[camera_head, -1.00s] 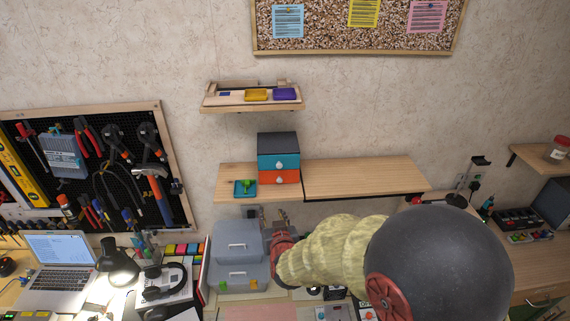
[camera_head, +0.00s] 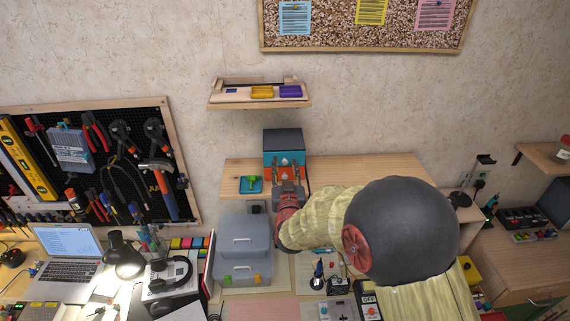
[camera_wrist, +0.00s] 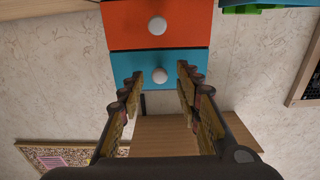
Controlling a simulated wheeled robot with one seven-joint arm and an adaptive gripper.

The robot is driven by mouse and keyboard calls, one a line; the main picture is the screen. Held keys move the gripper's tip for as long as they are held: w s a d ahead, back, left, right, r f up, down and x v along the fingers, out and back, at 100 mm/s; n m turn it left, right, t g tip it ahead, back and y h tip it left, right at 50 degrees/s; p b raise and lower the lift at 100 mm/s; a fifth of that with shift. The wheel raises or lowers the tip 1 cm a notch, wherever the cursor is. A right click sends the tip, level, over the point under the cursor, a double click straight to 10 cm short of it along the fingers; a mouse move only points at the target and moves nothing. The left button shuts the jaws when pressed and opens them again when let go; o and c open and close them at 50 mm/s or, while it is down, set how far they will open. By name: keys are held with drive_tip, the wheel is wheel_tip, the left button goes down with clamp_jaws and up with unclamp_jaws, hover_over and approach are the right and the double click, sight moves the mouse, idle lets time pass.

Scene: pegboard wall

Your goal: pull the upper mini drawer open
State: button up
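A small dark-topped cabinet (camera_head: 283,136) with two drawers stands on the wall shelf. Its upper drawer is teal (camera_head: 274,158) and its lower one orange; both look shut. The wrist view is upside down, with the teal drawer (camera_wrist: 196,60) below the orange drawer (camera_wrist: 190,22). Each front has a round white knob, and the teal drawer's knob (camera_wrist: 160,76) shows clearly. My gripper (camera_wrist: 160,73) is open, its fingers on either side of that knob in the picture; contact cannot be told. In the head view my gripper (camera_head: 287,182) is in front of the cabinet and hides part of it.
A teal tray with a green item (camera_head: 251,184) sits left of the cabinet. The shelf (camera_head: 370,168) is bare to the right. A small upper shelf (camera_head: 260,104) with yellow and purple trays hangs above. A grey toolbox (camera_head: 243,245) stands on the desk below.

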drive_tip(key=shift+w, duration=0.45)
clamp_jaws()
idle(0.3)
idle(0.4)
